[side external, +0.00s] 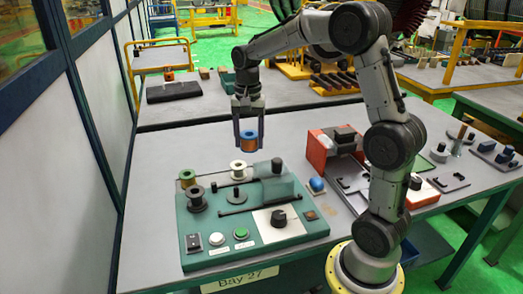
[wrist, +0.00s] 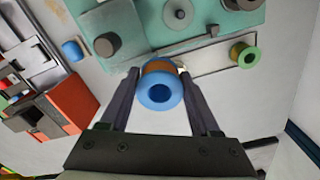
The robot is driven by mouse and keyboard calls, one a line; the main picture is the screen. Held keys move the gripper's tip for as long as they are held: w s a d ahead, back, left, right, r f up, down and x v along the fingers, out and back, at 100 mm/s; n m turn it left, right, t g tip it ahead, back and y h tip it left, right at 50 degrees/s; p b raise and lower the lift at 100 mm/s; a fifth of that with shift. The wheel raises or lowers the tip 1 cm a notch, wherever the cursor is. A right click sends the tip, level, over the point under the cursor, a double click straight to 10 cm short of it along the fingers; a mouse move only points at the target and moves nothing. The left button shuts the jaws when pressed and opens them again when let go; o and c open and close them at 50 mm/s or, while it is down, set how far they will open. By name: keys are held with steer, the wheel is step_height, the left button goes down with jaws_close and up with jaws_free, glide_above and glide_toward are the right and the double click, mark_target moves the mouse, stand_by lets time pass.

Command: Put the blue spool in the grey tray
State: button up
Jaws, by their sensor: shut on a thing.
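The blue spool (side external: 249,142), with blue flanges and a copper winding, is between the fingers of my gripper (side external: 249,138). It is held up in the air behind the green machine. In the wrist view the spool (wrist: 159,92) shows its blue flange and hollow centre, with a finger of my gripper (wrist: 160,100) on each side. A grey tray-like piece (side external: 347,186) lies on the table to the right of the machine, partly hidden by my arm. It seems to show at the left of the wrist view (wrist: 32,52), apart from the spool.
A red box (side external: 318,150) and a small blue piece (side external: 317,184) are beside the tray. The table (side external: 165,150) behind and left of the spool is clear.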

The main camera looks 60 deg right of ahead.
steer(key=shift+m, duration=0.9)
steer(key=shift+w+d+f, duration=0.15)
steer(key=shift+d+f, duration=1.35)
steer(key=shift+f, duration=0.4)
steer(key=shift+w+d+f, duration=0.1)
steer(key=shift+d+f, duration=1.4)
steer(key=shift+f, duration=0.45)
steer(key=shift+w+d+f, duration=0.15)
steer(key=shift+d+f, duration=1.35)
steer(key=shift+f, duration=0.4)
steer(key=shift+f, duration=1.35)
steer(key=o, duration=1.4)
steer(key=shift+o, duration=0.4)
steer(key=shift+r, duration=0.15)
step_height(320, 180, up, 7)
